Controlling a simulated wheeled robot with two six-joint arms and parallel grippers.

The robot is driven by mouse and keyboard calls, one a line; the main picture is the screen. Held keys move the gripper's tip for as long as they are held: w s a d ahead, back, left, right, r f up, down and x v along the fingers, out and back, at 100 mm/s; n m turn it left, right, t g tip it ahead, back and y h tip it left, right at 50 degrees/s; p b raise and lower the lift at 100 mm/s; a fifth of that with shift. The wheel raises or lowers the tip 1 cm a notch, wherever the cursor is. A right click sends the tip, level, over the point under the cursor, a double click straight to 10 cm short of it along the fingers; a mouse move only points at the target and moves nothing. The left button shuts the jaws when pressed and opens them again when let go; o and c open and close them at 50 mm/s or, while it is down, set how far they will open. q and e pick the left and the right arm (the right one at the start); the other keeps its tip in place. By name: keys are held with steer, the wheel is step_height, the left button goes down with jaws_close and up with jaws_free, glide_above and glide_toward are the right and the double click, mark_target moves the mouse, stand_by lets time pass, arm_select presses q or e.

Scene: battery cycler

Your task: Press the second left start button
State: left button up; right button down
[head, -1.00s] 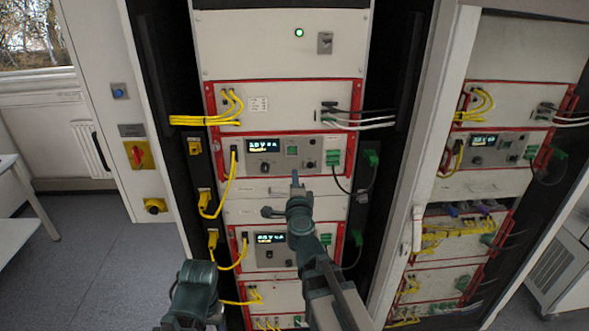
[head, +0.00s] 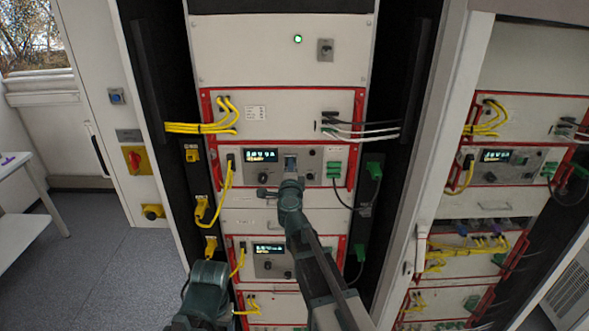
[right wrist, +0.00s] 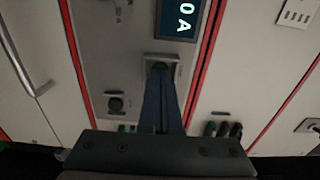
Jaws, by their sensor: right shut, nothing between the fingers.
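The left rack's upper control unit (head: 325,176) has a lit display (head: 262,155) and a knob. My right gripper (head: 290,163) is shut and empty in front of this unit's panel, just right of the display, and hides most of the button there.
Yellow cables (head: 227,190) loop left of the units and dark cables (head: 345,205) hang right. A second rack with similar units (head: 510,165) stands at the right, beyond a pale rack frame (head: 440,130). Floor (head: 110,270) is clear at the left.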

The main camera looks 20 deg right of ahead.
arm_select(q)
steer(key=shift+a, duration=0.1)
arm_select(e)
steer(key=shift+a, duration=0.1)
arm_select(q)
steer(key=shift+s+r, duration=0.1)
steer(key=shift+s, duration=0.15)
arm_select(e)
steer(key=shift+w+d+r, duration=0.2)
steer(key=shift+w+d, duration=0.1)
steer(key=shift+w, duration=0.35)
arm_select(q)
steer(key=shift+a, duration=0.9)
arm_select(e)
steer(key=v, duration=1.4)
steer(key=shift+s, duration=0.15)
steer(key=shift+a, duration=0.1)
